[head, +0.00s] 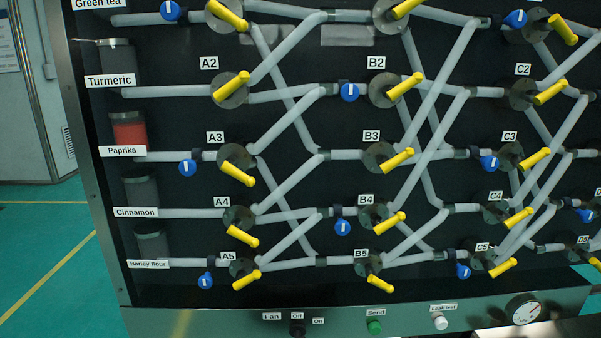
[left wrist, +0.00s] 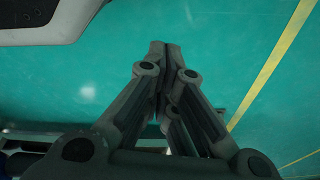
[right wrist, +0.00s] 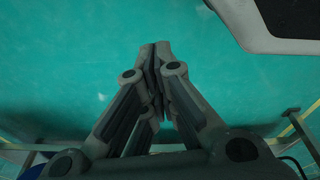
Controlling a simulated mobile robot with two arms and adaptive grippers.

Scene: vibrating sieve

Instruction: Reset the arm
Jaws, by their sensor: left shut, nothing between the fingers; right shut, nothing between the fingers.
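My left gripper (left wrist: 160,52) is shut and empty in the left wrist view, over bare green floor. My right gripper (right wrist: 154,54) is shut and empty in the right wrist view, also over bare green floor. Neither gripper nor arm shows in the head view. The head view shows a dark panel (head: 330,274) with clear pipes, yellow-handled valves such as A3 (head: 238,173) and B3 (head: 397,159), and several blue knobs such as the one left of B2 (head: 349,92).
Labelled jars stand at the panel's left, among them the red paprika jar (head: 130,132). Along the lower ledge are a fan switch (head: 297,330), a green Send button (head: 374,327), a white leak test button (head: 440,321) and a gauge (head: 523,309). Green floor (head: 45,255) is free at the left.

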